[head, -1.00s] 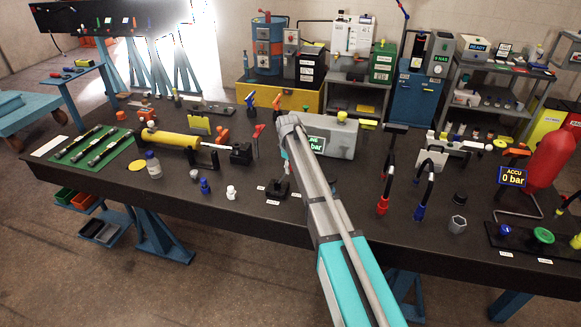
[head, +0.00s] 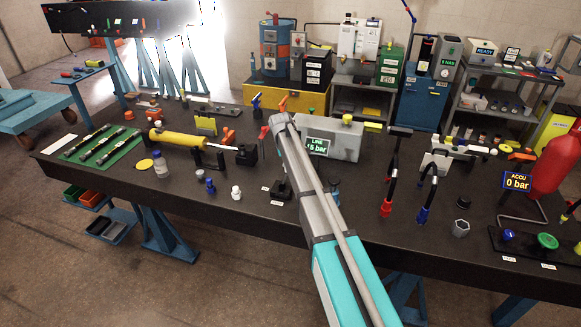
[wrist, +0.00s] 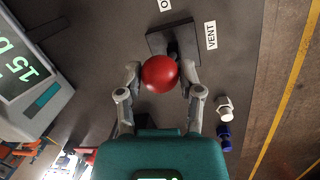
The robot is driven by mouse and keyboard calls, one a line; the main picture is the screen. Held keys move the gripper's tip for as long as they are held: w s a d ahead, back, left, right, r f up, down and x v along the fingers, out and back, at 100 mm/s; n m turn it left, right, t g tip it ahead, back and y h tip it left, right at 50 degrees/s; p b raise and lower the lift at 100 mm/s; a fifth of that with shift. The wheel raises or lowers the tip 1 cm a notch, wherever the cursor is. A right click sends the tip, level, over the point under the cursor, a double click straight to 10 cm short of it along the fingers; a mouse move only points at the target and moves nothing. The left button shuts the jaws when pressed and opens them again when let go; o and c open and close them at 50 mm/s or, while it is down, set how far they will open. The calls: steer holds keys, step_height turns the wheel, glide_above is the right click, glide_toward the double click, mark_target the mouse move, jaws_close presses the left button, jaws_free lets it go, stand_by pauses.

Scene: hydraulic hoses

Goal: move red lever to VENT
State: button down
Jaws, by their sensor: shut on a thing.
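The red lever's ball knob (wrist: 160,74) is in the middle of the wrist view, between the two fingers of my gripper (wrist: 161,80), which is shut on it. The lever's dark base plate (wrist: 157,42) lies on the bench just beyond the knob. A white VENT label (wrist: 211,35) is to the right of the base. A second label (wrist: 160,5), starting with O, is cut off at the top edge. In the head view the black base (head: 281,191) shows beside my arm, which hides the knob and fingertips. I cannot tell which label the lever points at.
A grey unit with a LINE 15 bar display (head: 318,147) stands close behind my arm. White (head: 236,192) and blue (head: 210,187) fittings stand left of the base. Hoses with red and blue ends (head: 387,207) are to the right. The bench front edge is near.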

steer(key=a, duration=0.1)
steer(key=w+a, duration=0.1)
steer(key=a, duration=0.1)
steer(key=shift+w+a+r, duration=0.2)
steer(key=shift+a+r, duration=0.05)
steer(key=shift+a, duration=0.05)
steer(key=shift+c, duration=1.3)
jaws_free()
